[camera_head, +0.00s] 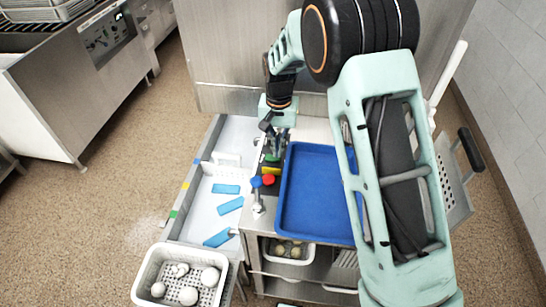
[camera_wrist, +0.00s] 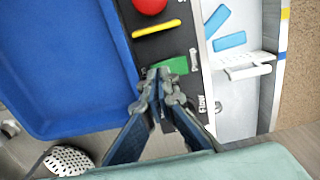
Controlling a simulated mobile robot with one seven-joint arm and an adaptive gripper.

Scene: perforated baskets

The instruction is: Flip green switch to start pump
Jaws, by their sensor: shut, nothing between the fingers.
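The green switch (camera_wrist: 179,65) sits on a dark panel strip beside a label reading "Pump" in the wrist view. In the head view only a small bit of green (camera_head: 272,158) shows below my gripper. My gripper (camera_wrist: 161,78) is shut and empty, with its fingertips at the near left edge of the green switch. They cover part of the switch, and I cannot tell if they touch it. In the head view my gripper (camera_head: 273,146) points down at the panel.
A yellow switch (camera_wrist: 160,28) and a red knob (camera_wrist: 150,5) lie farther along the panel. A blue tray (camera_head: 316,153) is right of the panel in the head view. Left is a pale basin (camera_head: 200,219) with blue pieces. A white basket (camera_head: 141,283) holds several white balls.

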